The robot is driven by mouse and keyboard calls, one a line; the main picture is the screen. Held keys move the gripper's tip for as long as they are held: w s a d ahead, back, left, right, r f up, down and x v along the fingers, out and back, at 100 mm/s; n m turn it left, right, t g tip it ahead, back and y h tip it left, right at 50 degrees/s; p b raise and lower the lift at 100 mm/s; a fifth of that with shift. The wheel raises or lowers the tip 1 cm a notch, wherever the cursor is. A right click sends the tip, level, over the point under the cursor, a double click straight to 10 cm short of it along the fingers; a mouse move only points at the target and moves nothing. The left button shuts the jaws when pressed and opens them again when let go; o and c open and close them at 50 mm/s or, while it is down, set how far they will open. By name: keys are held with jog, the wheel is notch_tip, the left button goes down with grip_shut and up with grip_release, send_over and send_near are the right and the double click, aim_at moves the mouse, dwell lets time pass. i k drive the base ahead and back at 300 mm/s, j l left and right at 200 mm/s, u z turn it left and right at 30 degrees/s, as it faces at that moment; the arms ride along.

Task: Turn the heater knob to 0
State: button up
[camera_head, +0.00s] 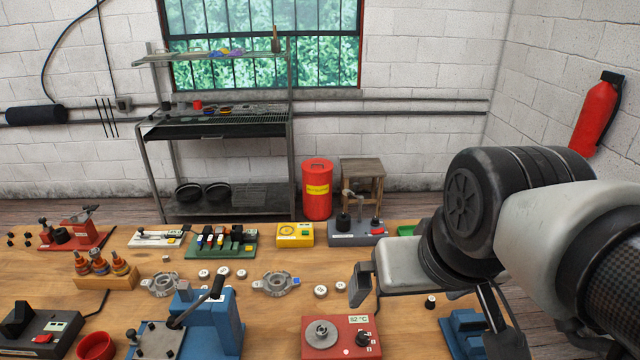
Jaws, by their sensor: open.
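The red heater (345,350) sits at the front middle of the wooden bench, cut off by the bottom edge of the picture. It has a round grey plate (321,333) on its left, a small display (358,319) that seems to read 62 °C, and a dark knob (362,339) at its right with small white markings beside it. The knob's exact setting is too small to read. My gripper (425,303) is open and empty, up and to the right of the heater, its two fingers wide apart. It is not touching the knob.
A blue press with a lever (210,325) stands left of the heater. A blue block (465,335) lies to its right, partly behind my gripper. Metal housings (277,285) and small white round parts lie behind. A grey station (358,236) and yellow box (295,235) stand farther back.

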aim_at(362, 340)
jog(key=k, duration=1)
jog(key=j+z, duration=0.05)
jog(key=j, duration=0.05)
